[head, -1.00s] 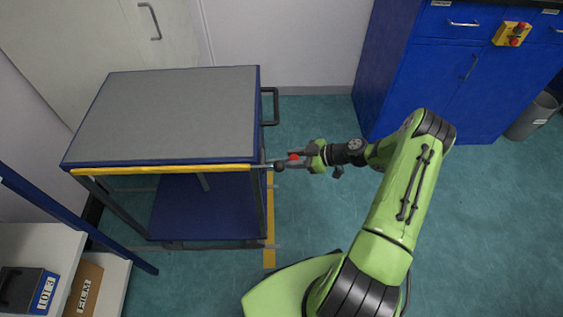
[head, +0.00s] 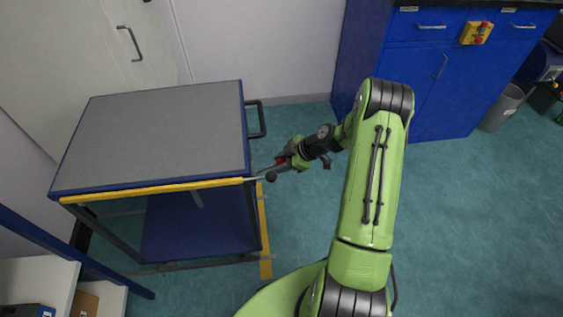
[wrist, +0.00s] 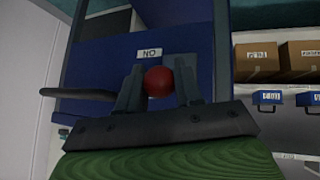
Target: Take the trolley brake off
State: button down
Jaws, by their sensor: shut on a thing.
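The trolley (head: 150,137) has a grey top, blue sides and a yellow strip along its front edge, and stands at the left of the head view. The brake lever shows as a thin rod at its right front corner, with a red ball (head: 280,161) near my gripper (head: 279,164). In the wrist view the red ball (wrist: 158,82) sits between the two fingers of my gripper (wrist: 158,88), which is shut on it. Behind it is a blue panel with a small white label (wrist: 150,54), reading like "NO" from this side. The fingers hide part of the lever.
A black push handle (head: 258,119) sticks out from the trolley's right side. Blue cabinets (head: 410,85) stand at the back right, with a grey bin (head: 502,107) beside them. A white shelf (head: 40,278) is at the lower left. The floor to the right is clear.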

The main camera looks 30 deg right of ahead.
jog(key=shift+r, duration=0.1)
jog(key=c, duration=0.8)
grip_release()
jog(key=shift+o, duration=0.2)
jog(key=p+v, duration=0.3)
jog(key=v, duration=1.2)
jog(key=shift+s+r, duration=0.15)
jog(key=shift+r, duration=0.1)
jog(key=shift+d, duration=0.15)
